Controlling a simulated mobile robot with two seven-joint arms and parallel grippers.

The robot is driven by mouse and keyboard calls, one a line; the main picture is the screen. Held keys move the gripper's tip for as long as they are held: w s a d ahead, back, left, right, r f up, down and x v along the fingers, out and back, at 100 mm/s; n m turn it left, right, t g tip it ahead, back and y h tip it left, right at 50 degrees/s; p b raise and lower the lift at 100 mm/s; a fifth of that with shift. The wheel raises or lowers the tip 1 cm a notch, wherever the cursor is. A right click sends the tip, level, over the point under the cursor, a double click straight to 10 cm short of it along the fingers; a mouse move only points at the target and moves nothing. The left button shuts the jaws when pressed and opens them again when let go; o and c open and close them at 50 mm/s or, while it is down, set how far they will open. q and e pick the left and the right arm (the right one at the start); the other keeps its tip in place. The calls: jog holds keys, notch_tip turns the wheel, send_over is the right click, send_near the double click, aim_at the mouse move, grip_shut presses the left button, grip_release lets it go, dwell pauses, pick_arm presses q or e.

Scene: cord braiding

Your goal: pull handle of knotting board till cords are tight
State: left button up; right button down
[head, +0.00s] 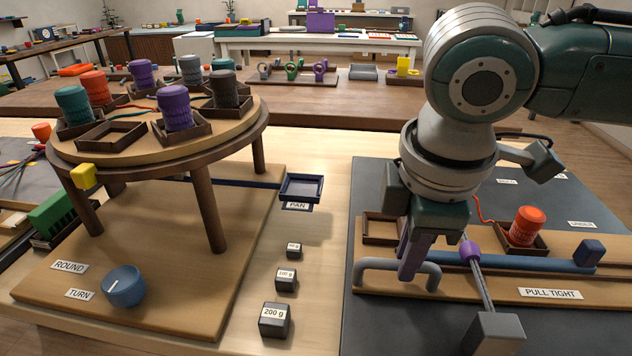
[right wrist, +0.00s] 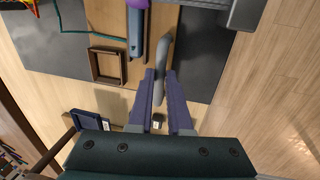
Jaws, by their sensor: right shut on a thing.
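The knotting board (head: 460,287) lies on a dark mat at the right of the head view, with a PULL TIGHT label (head: 550,293). Its grey bent handle (head: 382,265) is at the board's left end, joined to a blue bar (head: 520,260). My right gripper (head: 413,262) comes down over the handle and is shut on it. In the right wrist view the handle (right wrist: 164,50) passes between the purple fingers (right wrist: 159,80). An orange spool (head: 530,222) with a red cord stands in a square holder. The arm hides part of the cords. My left gripper is not in view.
A round braiding stand (head: 160,150) with several spools is at left. A pan (head: 302,187) and black weights (head: 275,319) stand between, with bare tabletop around.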

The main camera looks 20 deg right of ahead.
aim_at(401, 331)
dwell(0.6)
jog(key=shift+s+a+r+p, duration=0.1)
jog(key=shift+s+p, duration=0.05)
jog(key=shift+p, duration=0.15)
jog(key=s+a+p, duration=0.2)
jog(key=s+p, duration=0.1)
jog(key=shift+s+r, duration=0.1)
jog(key=shift+s, duration=0.1)
jog(key=shift+s+a+p, duration=0.25)
jog(key=shift+p, duration=0.1)
jog(key=shift+w, duration=0.1)
jog(key=c, duration=0.8)
grip_release()
jog(key=shift+f, duration=0.2)
jog(key=shift+c, duration=0.2)
jog(key=shift+r, duration=0.1)
